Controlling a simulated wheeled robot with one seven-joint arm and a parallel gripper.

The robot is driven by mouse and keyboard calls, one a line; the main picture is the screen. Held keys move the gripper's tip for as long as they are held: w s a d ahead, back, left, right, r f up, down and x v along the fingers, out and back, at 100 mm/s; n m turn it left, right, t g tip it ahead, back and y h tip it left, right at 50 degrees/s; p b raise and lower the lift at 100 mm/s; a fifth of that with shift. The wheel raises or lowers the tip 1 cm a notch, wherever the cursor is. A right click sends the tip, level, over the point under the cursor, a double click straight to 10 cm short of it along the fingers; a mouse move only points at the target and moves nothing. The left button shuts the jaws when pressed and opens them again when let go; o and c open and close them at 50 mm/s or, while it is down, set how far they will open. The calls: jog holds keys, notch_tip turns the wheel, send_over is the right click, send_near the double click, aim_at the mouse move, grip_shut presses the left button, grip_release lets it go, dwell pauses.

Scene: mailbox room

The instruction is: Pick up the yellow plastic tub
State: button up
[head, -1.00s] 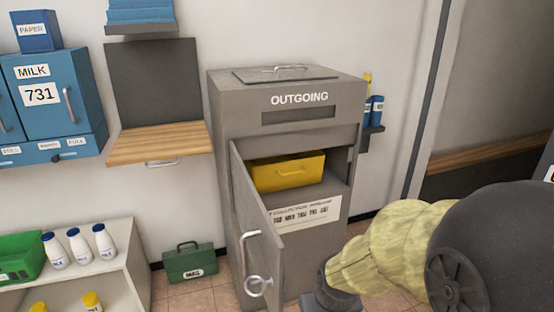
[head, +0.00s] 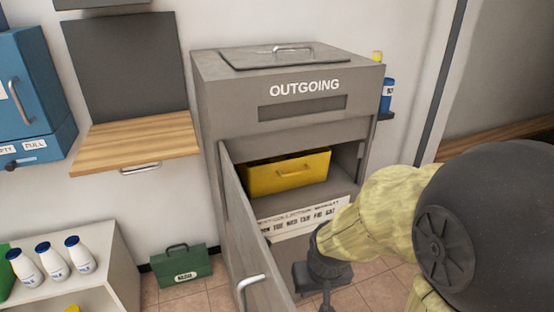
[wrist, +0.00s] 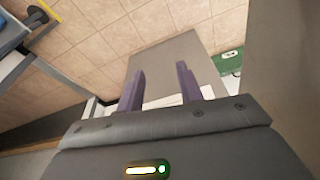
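The box's door (head: 250,235) stands open toward the lower left. My gripper (wrist: 160,85) shows two purple fingers spread apart with nothing between them in the wrist view. In the head view my gripper (head: 325,285) is in front of the box, below and to the right of the tub, apart from it. The tub is not visible in the wrist view.
A wooden fold-down shelf (head: 135,143) is left of the box. A green case (head: 182,265) stands on the floor left of the door, and a white shelf (head: 110,260) holds bottles. Small blue containers (head: 387,95) are on the wall at right.

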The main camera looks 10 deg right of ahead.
jog(key=shift+w, duration=0.1)
jog(key=w+d+f+m+t+b, duration=0.2)
jog(key=w+m+t, duration=0.45)
jog(key=w, duration=0.65)
jog(key=w+r+m+t+y+b, duration=0.1)
jog(key=w+r+m+t+y, duration=0.2)
jog(key=w+r+m+t, duration=0.2)
jog(key=w+m+t, duration=0.1)
jog(key=m+t, duration=0.1)
jog(key=t, duration=0.1)
jog(key=shift+d+m+t+b, duration=0.35)
jog(key=w+a+b, duration=0.2)
jog(key=w+b, duration=0.1)
jog(key=w, duration=0.9)
jog(key=shift+a, duration=0.2)
